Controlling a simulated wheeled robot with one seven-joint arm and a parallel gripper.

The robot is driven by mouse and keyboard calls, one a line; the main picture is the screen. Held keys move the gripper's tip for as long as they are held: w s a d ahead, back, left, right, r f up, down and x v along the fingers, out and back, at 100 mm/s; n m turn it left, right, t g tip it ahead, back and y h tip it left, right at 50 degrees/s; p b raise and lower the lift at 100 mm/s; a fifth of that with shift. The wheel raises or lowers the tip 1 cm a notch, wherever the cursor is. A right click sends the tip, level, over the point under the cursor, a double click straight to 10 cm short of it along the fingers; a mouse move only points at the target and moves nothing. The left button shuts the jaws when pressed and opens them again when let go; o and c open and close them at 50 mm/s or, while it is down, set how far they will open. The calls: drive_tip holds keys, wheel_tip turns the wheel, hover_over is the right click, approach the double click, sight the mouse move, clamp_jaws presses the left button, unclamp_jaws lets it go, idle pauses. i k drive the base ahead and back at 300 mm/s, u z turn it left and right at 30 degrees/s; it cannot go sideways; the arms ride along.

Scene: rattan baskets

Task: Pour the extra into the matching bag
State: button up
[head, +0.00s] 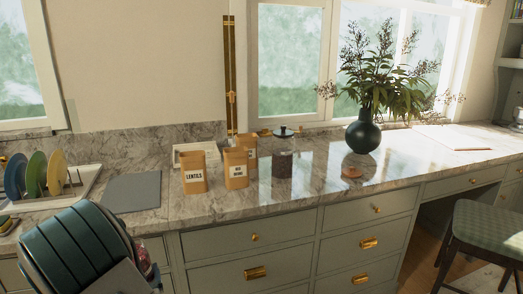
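A tan paper bag labelled LENTILS (194,186) stands upright on the marble counter. A second tan bag (236,181) stands to its right; its label is too small to read surely. A third tan bag (251,157) stands behind that one, mostly hidden. A clear jar (282,166) with dark contents and a dark knobbed lid (283,131) stands right of the bags. My teal arm fills the lower left and my gripper does not show. A small reddish, glassy thing (142,262) shows at the arm's right edge, mostly hidden; I cannot tell whether it is held.
A grey board (133,192) and a rack with plates (35,176) are at left. A round brown disc (350,172) and a dark vase of foliage (363,137) are at right. Bare counter lies along the front.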

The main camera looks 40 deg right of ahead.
sight(236, 159)
drive_tip(key=z, duration=1.4)
drive_tip(key=i, duration=0.45)
